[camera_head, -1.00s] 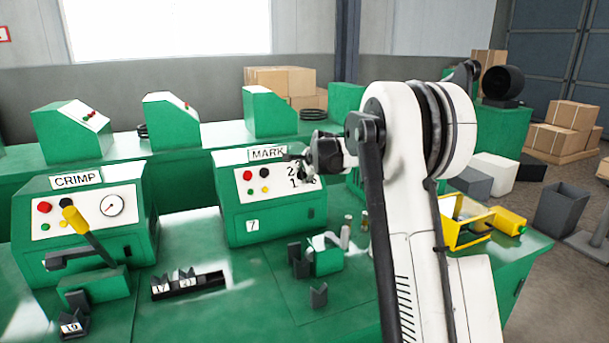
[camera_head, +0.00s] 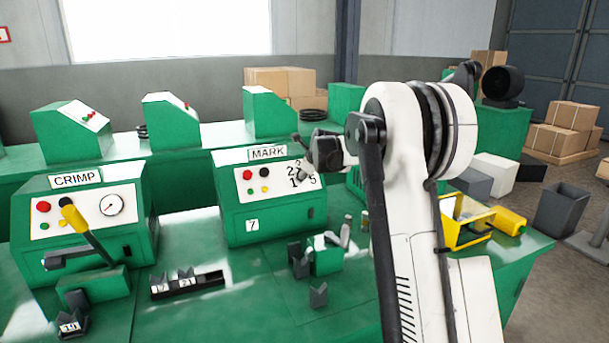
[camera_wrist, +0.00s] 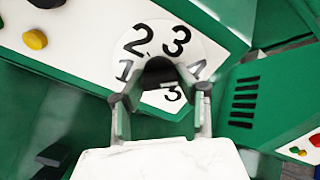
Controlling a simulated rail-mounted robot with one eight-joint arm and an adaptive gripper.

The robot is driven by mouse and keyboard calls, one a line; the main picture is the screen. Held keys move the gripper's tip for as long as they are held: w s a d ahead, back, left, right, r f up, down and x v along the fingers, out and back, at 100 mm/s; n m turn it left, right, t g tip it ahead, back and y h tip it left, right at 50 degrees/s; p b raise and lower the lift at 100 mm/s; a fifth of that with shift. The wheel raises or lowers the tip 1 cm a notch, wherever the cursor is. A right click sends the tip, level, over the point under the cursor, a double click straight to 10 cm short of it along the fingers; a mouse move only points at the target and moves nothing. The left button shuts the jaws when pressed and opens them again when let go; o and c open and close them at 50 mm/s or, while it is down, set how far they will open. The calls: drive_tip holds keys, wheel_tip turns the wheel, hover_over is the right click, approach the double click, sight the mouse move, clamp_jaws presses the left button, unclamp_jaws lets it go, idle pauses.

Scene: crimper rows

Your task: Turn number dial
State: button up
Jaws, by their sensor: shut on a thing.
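The MARK machine (camera_head: 271,220) is a green box with a white panel, and the number dial (camera_head: 294,182) is at the right of that panel. In the wrist view, the number dial (camera_wrist: 150,28) is a white disc with black 1, 2, 3 and 4 around a dark knob (camera_wrist: 159,72). A further digit shows between the fingers. My gripper (camera_wrist: 160,93) is shut on the knob, with one finger on each side. In the head view, my gripper (camera_head: 303,172) reaches the dial from the right and hides part of it.
Red, yellow and black buttons (camera_head: 265,173) sit left of the dial. The CRIMP machine (camera_head: 84,220) with a yellow lever stands at left. A green fixture (camera_head: 327,262) and small cylinders stand in front of the MARK machine. A yellow-framed box (camera_head: 465,220) is at right.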

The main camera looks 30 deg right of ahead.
drive_tip(key=shift+m, duration=0.7)
drive_tip(key=o, duration=1.2)
drive_tip(key=shift+c, duration=0.2)
drive_tip(key=shift+s+r, duration=0.1)
drive_tip(key=d+v, duration=0.1)
drive_tip(key=v, duration=1)
drive_tip(key=shift+s+a+r, duration=0.3)
drive_tip(key=shift+a, duration=0.2)
